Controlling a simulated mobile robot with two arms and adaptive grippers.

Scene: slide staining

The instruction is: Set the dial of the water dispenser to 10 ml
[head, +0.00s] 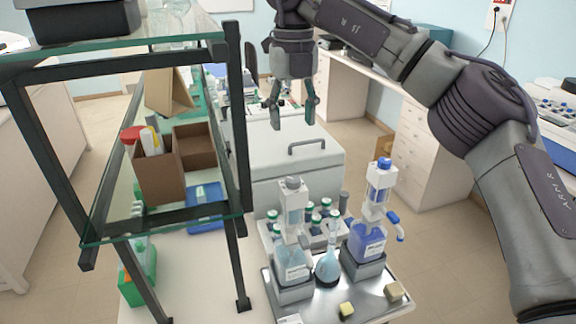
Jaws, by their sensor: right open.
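Two bottle-top dispensers stand on a metal tray (330,300) at the lower middle. The left dispenser (293,250) has a grey top and pale blue liquid. The right dispenser (372,215) has a blue cap, a blue spout and darker blue liquid. I cannot tell by label which one is the water dispenser, and the dial markings are too small to read. My right gripper (293,115) points down, open and empty, in the upper middle. In the picture it is above both dispensers and apart from them. My left gripper is not in view.
A small flask (327,268) stands between the dispensers, with several capped bottles behind. Pale blocks (394,291) lie on the tray. A black-framed glass shelf (236,120) rises on the left, holding a brown box (160,180). A white cabinet (300,165) stands behind.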

